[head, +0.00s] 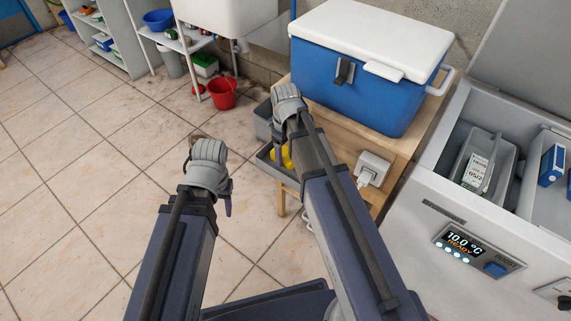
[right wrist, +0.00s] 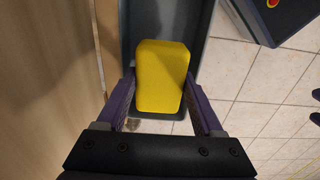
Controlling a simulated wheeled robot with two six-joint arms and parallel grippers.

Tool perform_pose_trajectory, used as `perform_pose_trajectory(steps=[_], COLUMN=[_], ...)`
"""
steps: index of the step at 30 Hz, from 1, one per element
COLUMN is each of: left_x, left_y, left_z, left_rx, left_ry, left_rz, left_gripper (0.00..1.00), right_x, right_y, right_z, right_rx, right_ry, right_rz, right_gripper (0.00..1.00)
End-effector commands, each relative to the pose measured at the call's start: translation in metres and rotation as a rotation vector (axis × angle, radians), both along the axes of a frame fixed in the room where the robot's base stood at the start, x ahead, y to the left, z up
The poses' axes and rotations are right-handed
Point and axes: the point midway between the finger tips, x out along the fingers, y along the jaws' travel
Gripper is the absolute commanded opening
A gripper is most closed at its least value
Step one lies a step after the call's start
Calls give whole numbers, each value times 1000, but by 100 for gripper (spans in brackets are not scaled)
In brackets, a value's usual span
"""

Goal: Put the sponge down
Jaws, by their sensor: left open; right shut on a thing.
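The yellow sponge (right wrist: 160,75) is between the two purple fingers of my right gripper (right wrist: 163,108), which is shut on it. In the head view the sponge (head: 286,158) shows only in part beside my right arm, over a grey tray (head: 263,170) at the side of the wooden stand. I cannot tell whether the sponge touches the tray's floor. My left gripper (head: 228,202) is open above the floor tiles, to the left of the tray; its fingers are mostly hidden.
A blue cooler with a white lid (head: 352,85) stands on the wooden stand (head: 408,145). A white socket box (head: 372,168) is on the stand's side. An open chest unit (head: 455,215) is at the right. A red bucket (head: 222,95) stands behind. The floor at left is clear.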

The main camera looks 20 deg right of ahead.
Motion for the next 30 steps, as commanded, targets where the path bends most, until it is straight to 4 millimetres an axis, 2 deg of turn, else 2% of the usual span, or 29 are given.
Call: perform_pose_trajectory(steps=[4, 12, 20, 25, 26, 28, 30], left_x=[0, 0, 0, 0, 0, 0, 0], left_y=[0, 0, 0, 0, 0, 0, 0], left_z=[-8, -38, -36, -41, -39, -39, -39], left_rx=[0, 0, 0, 0, 0, 0, 0], left_ry=[0, 0, 0, 0, 0, 0, 0], left_rz=[0, 0, 0, 0, 0, 0, 0], left_gripper=[52, 52, 52, 52, 52, 52, 52], right_x=[0, 0, 0, 0, 0, 0, 0], right_y=[0, 0, 0, 0, 0, 0, 0], right_z=[-8, -38, -36, -41, -39, -39, -39], right_rx=[0, 0, 0, 0, 0, 0, 0], right_ry=[0, 0, 0, 0, 0, 0, 0], right_rz=[0, 0, 0, 0, 0, 0, 0], right_gripper=[24, 24, 24, 24, 72, 80, 81])
